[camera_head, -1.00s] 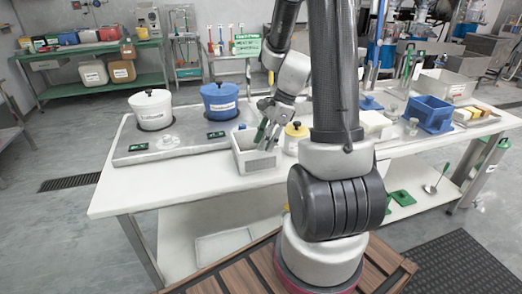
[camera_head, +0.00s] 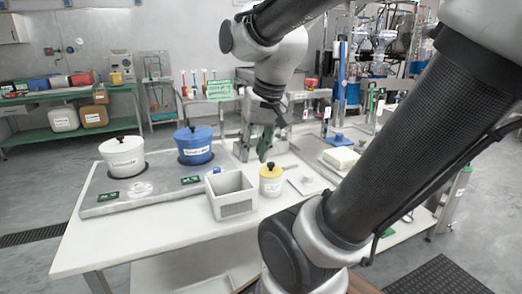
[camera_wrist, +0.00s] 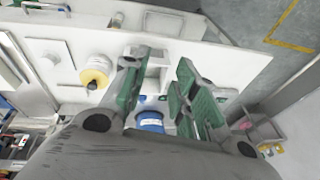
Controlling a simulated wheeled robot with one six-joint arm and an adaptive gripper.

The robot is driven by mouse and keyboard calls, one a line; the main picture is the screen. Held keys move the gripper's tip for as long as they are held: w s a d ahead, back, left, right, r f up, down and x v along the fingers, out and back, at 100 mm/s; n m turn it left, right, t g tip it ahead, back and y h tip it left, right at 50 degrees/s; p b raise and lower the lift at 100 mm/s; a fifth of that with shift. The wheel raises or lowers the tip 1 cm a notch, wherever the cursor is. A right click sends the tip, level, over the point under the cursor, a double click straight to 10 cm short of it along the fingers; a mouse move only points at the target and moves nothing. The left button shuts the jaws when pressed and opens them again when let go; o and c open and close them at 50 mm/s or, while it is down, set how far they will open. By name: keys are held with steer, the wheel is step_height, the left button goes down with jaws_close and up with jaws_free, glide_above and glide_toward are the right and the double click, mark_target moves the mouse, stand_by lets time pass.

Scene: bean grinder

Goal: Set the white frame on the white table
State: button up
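My gripper (camera_head: 262,140) is over the table's back part.
A blue lidded pot (camera_head: 195,149) and a white one (camera_head: 124,160) stand on the grey tray (camera_head: 160,199). The table's front left is clear.

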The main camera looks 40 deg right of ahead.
steer(key=s+n, duration=0.1)
steer(key=n, duration=0.1)
steer(key=s+r+n+t, duration=0.1)
steer(key=s+n, duration=0.1)
steer(key=shift+s+a+n+h, duration=0.1)
steer(key=shift+s+n+h, duration=0.05)
steer(key=shift+n+h, duration=0.2)
stand_by(0.9)
